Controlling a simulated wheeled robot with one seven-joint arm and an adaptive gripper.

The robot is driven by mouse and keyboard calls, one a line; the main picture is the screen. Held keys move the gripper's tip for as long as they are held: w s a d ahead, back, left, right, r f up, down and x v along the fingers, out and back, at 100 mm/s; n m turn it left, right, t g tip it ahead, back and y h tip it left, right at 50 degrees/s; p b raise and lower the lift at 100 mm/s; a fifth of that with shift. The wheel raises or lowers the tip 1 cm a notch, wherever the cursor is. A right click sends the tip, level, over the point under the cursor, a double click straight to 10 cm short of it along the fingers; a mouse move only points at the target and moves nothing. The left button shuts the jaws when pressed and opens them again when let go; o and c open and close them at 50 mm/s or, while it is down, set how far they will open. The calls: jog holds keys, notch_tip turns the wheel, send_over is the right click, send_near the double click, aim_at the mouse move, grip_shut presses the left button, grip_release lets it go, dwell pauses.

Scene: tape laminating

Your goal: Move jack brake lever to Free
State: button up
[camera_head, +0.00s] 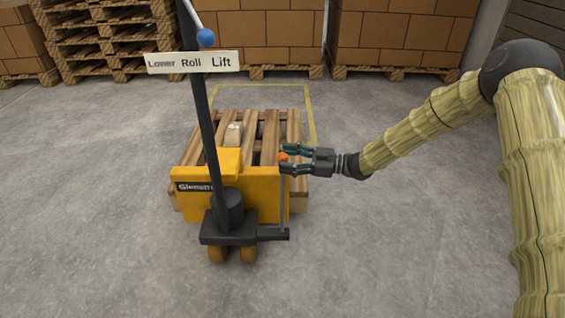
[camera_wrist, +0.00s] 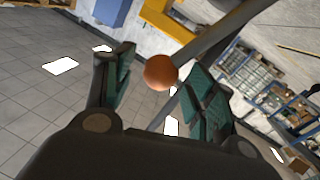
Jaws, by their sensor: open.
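The brake lever is a thin grey rod (camera_head: 283,205) standing nearly upright at the right side of the yellow pallet jack (camera_head: 245,190), with an orange ball knob (camera_head: 282,157) on top. My gripper (camera_head: 289,158) is open and reaches in from the right, its fingertips at the knob. In the wrist view, the orange knob (camera_wrist: 160,72) sits between the two open fingers, with a gap visible on the left; contact on the right cannot be told. No "Free" mark can be read.
The jack's dark handle post (camera_head: 207,125) rises left of my gripper, with a "Lower Roll Lift" plate (camera_head: 195,62) and a blue-ball lever (camera_head: 205,38). A wooden pallet (camera_head: 295,128) lies behind the jack. Bare concrete floor (camera_head: 400,240) is clear at right.

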jog(key=shift+w+a+b, duration=0.15)
jog(key=shift+a+b, duration=0.15)
jog(key=shift+a, duration=0.8)
jog(key=shift+c, duration=0.3)
grip_shut()
jog(key=shift+r, duration=0.1)
